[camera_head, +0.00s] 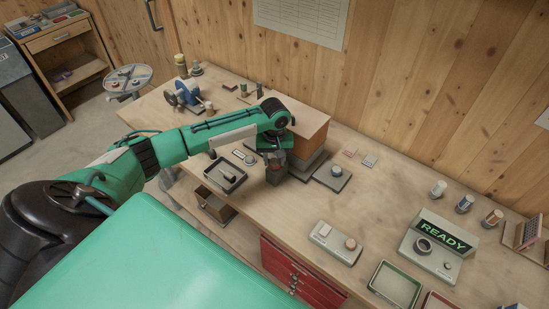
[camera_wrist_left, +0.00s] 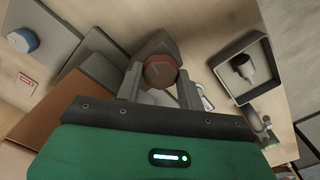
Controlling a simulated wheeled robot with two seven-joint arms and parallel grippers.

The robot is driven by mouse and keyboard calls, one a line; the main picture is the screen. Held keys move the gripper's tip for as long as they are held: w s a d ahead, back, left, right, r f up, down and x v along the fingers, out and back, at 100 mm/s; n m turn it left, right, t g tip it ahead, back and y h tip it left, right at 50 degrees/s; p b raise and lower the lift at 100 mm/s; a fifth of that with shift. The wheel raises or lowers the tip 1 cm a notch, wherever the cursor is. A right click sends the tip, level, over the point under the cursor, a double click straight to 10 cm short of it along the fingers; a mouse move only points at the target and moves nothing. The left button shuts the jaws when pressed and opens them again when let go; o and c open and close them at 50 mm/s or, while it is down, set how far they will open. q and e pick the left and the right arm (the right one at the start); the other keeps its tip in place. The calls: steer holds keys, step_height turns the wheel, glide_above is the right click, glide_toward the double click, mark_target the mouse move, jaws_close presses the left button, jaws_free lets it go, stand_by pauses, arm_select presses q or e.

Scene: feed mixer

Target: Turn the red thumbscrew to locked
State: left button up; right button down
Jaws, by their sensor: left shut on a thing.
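The red thumbscrew (camera_wrist_left: 160,72) shows in the left wrist view as a dull red, faceted knob with a darker rim. It sits between the two grey fingers of my left gripper (camera_wrist_left: 160,84), which is shut on it. A grey rounded part (camera_wrist_left: 156,45) shows just beyond the knob. In the head view my left gripper (camera_head: 275,172) points down at the bench beside a wooden-topped grey block, and the knob cannot be made out there. Any lock marking is hidden or too small to read. My right gripper is in neither view.
A wooden-topped block (camera_head: 300,126) stands right behind the gripper. A black tray (camera_head: 226,174) with a small tool lies left of it, also in the wrist view (camera_wrist_left: 243,68). A grey pad with a knob (camera_head: 332,177) lies to the right. A READY display (camera_head: 443,237) stands further right.

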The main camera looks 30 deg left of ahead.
arm_select(q)
steer(key=m+p, duration=0.2)
steer(key=shift+r+m, duration=0.2)
steer(key=shift+m, duration=0.2)
steer(key=m+p, duration=0.2)
steer(key=m, duration=0.2)
steer(key=shift+f+m, duration=0.1)
steer(key=shift+m, duration=0.2)
steer(key=m+p, duration=0.1)
steer(key=m, duration=0.8)
steer(key=shift+m+p, duration=0.4)
steer(key=m, duration=0.5)
steer(key=shift+f+m, duration=0.1)
steer(key=shift+m, duration=0.2)
steer(key=m+b, duration=0.1)
steer(key=m, duration=0.3)
steer(key=shift+m, duration=0.3)
steer(key=m+b, duration=0.1)
steer(key=m, duration=0.5)
steer(key=shift+b, duration=0.35)
steer(key=shift+m+b, duration=0.55)
steer(key=shift+m, duration=2.05)
